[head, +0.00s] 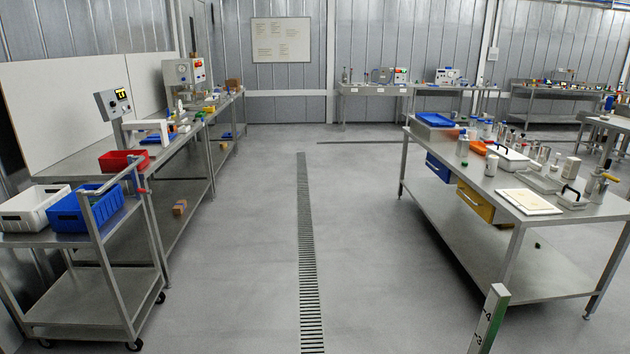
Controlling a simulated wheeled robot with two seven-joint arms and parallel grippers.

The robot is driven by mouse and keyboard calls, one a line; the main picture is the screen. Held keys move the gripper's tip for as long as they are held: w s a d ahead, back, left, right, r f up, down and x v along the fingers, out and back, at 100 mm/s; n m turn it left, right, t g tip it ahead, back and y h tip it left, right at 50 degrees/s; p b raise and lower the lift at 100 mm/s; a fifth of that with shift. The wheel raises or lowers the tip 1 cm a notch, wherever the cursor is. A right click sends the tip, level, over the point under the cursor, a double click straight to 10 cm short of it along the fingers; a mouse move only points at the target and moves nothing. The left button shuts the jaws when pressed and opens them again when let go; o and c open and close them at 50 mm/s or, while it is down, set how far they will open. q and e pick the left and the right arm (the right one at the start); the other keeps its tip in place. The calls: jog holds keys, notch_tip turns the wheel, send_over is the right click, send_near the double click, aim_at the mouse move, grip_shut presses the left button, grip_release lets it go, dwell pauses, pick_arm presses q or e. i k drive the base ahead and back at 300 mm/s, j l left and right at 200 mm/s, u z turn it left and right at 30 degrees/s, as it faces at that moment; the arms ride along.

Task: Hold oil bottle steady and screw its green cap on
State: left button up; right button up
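I cannot pick out the oil bottle or its green cap for certain in the head view. Neither of my grippers shows in this view.
A steel cart (85,283) at the left carries a white bin (32,210) and a blue bin (85,212). A long bench with a red bin (122,162) runs behind it. A green-and-white post (489,320) stands low in front. The middle floor (250,240) is clear.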

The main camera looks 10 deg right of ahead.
aim_at(492, 163)
jog(key=i+z, duration=0.15)
jog(key=i, duration=0.75)
jog(key=i+j+z, duration=0.15)
jog(key=i, duration=0.75)
jog(key=i+l+z, duration=0.2)
jog(key=i+z, duration=0.25)
jog(key=i, duration=0.2)
jog(key=i+z, duration=0.45)
jog(key=i, duration=0.15)
jog(key=i+j+z, duration=0.3)
jog(key=i+z, duration=0.2)
jog(key=i+j, duration=0.05)
jog(key=i, duration=0.05)
